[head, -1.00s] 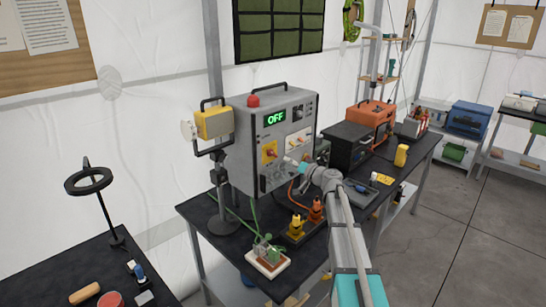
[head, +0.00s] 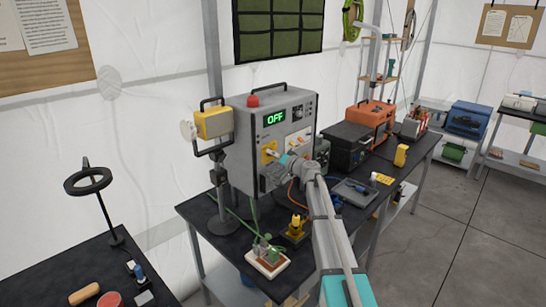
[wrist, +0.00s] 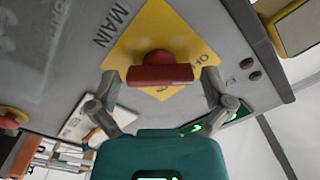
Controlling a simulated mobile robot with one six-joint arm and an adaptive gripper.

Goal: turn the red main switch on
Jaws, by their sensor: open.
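The red main switch (wrist: 160,72) is a rotary knob on a yellow plate (wrist: 187,33) with "MAIN" printed beside it. In the wrist view its bar handle lies about level across the picture. My gripper (wrist: 160,82) is open, with one finger on each side of the handle and a small gap showing at each end. In the head view my gripper (head: 279,157) is at the front of the grey cabinet (head: 247,146) and mostly hides the switch; the yellow plate (head: 267,148) partly shows. The green display (head: 275,118) reads OFF.
A red button (head: 253,100) and a yellow work lamp (head: 214,123) are at the cabinet's top and left. Yellow plugs (head: 296,226) and a small device with green parts (head: 266,257) stand on the dark bench below. A black case (head: 346,144) is to the right.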

